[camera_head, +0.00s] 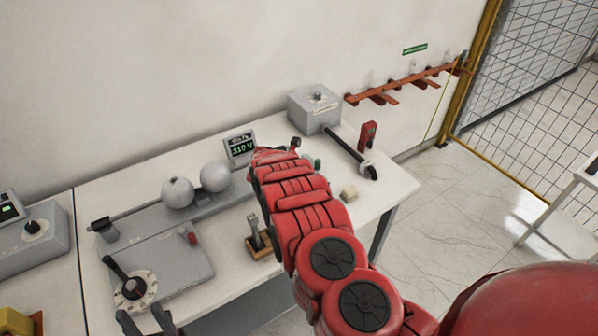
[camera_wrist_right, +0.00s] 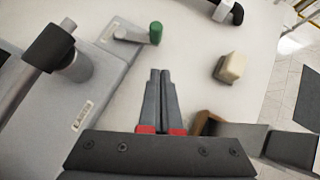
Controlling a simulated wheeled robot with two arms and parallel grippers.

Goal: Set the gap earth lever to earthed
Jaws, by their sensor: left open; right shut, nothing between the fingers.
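A lever with a green knob (camera_wrist_right: 156,34) lies on a small grey plate at the top of the right wrist view; I take it for the gap earth lever. In the head view only its green knob (camera_head: 317,164) shows, beside my red right arm. My right gripper (camera_wrist_right: 160,73) is shut and empty, its tips a little short of the knob and apart from it. In the head view my arm hides this gripper. Two grey spheres (camera_head: 196,184) stand on the grey gap base. My left gripper (camera_head: 146,322) is open and empty at the bottom left edge, partly cut off.
A meter (camera_head: 240,146) reads about 310 V. A grey panel with a black-handled dial (camera_head: 134,285) lies front left. A cream block (camera_head: 348,194) and a wooden stand (camera_head: 258,244) flank my right arm. A grey box (camera_head: 313,109) stands at the back.

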